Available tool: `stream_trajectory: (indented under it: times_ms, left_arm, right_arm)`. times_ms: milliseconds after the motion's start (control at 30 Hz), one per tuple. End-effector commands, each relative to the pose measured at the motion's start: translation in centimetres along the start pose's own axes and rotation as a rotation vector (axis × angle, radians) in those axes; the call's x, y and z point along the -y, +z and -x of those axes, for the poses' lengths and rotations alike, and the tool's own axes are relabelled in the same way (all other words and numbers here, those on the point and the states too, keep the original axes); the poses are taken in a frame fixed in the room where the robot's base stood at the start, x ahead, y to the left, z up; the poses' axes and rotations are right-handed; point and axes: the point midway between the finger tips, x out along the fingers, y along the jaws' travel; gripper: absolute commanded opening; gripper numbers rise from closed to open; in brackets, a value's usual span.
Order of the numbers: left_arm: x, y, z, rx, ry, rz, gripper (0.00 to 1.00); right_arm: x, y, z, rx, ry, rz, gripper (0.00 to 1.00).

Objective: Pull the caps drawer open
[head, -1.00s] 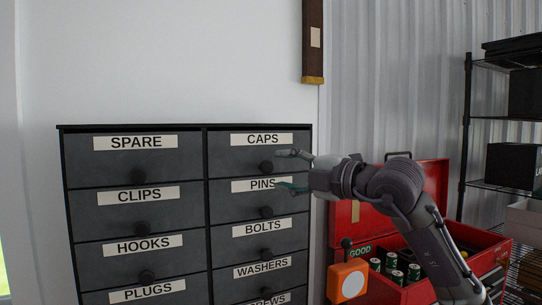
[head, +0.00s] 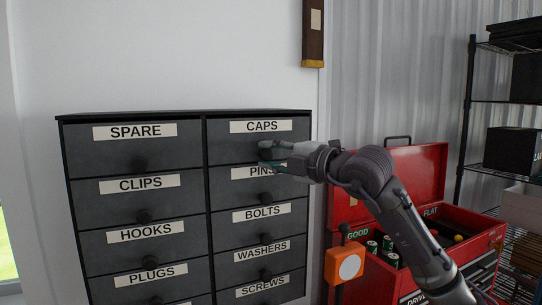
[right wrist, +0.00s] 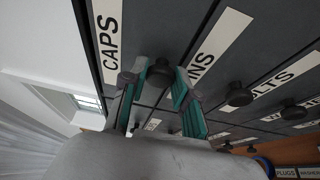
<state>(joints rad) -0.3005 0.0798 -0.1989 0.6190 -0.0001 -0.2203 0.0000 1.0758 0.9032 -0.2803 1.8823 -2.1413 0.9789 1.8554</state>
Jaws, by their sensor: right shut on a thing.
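The caps drawer (head: 230,150) is at the top of the right column of a dark cabinet, with a white CAPS label (head: 263,126). Its face looks flush with the cabinet front. My right gripper (head: 267,157) is at the drawer's front, coming from the right, shut on the caps drawer's knob. In the right wrist view the dark round knob (right wrist: 159,74) sits between the two green-padded fingers. In the head view the fingers mostly hide the knob. My left gripper is not in view.
The pins drawer (head: 230,184) is directly below, and its knob (head: 266,199) is close under the gripper. The spare drawer (head: 105,158) is to the left. A red toolbox (head: 400,170) with batteries and an orange box (head: 345,264) stand right of the cabinet. Shelves (head: 470,120) are farther right.

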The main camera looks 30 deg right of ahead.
Motion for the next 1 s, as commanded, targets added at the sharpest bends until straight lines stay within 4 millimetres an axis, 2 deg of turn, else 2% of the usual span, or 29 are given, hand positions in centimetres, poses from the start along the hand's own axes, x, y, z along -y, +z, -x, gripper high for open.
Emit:
stream_trajectory:
  times_ms: [233, 333, 433, 533, 700, 833, 1000]
  left_arm:
    - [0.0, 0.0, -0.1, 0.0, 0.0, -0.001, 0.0]
    - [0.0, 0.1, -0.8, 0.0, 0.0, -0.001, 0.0]
    - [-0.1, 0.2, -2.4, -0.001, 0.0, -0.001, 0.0]
    - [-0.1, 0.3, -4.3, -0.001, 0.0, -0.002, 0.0]
    - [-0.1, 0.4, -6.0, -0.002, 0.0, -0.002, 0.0]
    - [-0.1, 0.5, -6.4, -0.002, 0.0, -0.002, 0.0]
    - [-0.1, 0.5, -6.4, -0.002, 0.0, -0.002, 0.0]
  right_arm:
    - [0.1, 0.0, 0.0, 0.0, -0.001, 0.0, 0.0]
    - [0.3, -0.3, 0.6, -0.001, 0.0, 0.001, 0.0]
    - [0.6, -1.0, 2.4, -0.002, 0.003, 0.003, 0.0]
    - [0.7, -2.1, 5.0, -0.002, 0.006, 0.004, 0.0]
    - [0.4, -3.8, 9.1, -0.001, 0.004, 0.003, 0.0]
    - [0.2, -4.5, 10.9, 0.0, 0.001, 0.002, 0.0]
    - [0.0, -4.8, 11.4, -0.001, 0.0, 0.001, 0.0]
